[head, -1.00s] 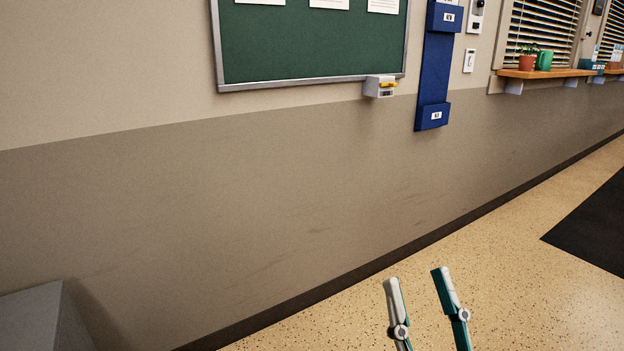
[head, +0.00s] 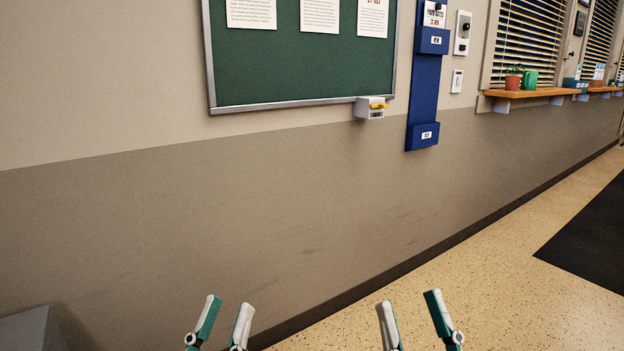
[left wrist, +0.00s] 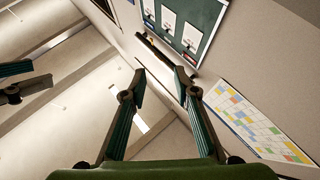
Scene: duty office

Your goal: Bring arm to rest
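My left gripper (head: 226,310) shows at the bottom of the head view, left of centre, with its two fingers apart and nothing between them. In the left wrist view its fingers (left wrist: 158,85) are also apart and empty, pointing towards the wall. My right gripper (head: 409,306) is at the bottom of the head view, right of centre, with its fingers apart and empty. Part of another gripper shows at the left edge of the left wrist view. Both grippers appear clear of the wall.
A green notice board (head: 290,65) hangs on the wall (head: 190,220). A small box with something yellow (head: 370,107) sits below it. A blue wall rack (head: 423,95) is beside it. A wooden ledge (head: 530,93) holds a plant and green mug. A grey block (head: 30,330) is lower left.

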